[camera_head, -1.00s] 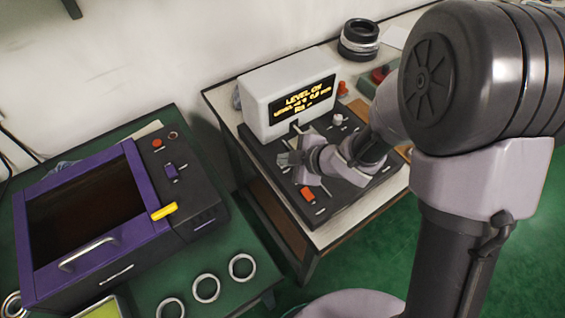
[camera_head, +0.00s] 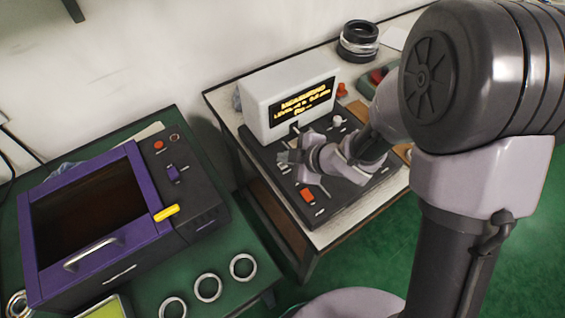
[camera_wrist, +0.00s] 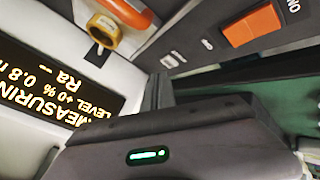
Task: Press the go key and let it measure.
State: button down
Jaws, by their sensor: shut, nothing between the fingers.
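The measuring instrument is a white box (camera_head: 262,112) with a dark display (camera_head: 303,101) on a black base (camera_head: 338,202). The display reads MEASURING, with a level line and Ra below it. It shows upside down in the wrist view (camera_wrist: 45,85). My gripper (camera_head: 287,158) is shut and empty, low over the base in front of the display. Its dark fingers (camera_wrist: 159,92) point at the panel in the wrist view. I cannot tell whether they touch it. An orange switch (camera_head: 307,195) is at the base's front corner.
A purple-framed machine (camera_head: 130,165) with a yellow handle (camera_head: 166,213) stands on the green table at left. Several metal rings (camera_head: 208,287) lie in front of it. Dark and silver rings (camera_head: 358,40) are stacked behind the instrument. An orange-yellow round part (camera_wrist: 103,30) is beside the display.

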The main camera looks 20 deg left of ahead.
aim_at(285, 167)
jog(key=shift+r+p, duration=2.4)
jog(key=shift+r, duration=0.2)
jog(key=shift+f, duration=0.1)
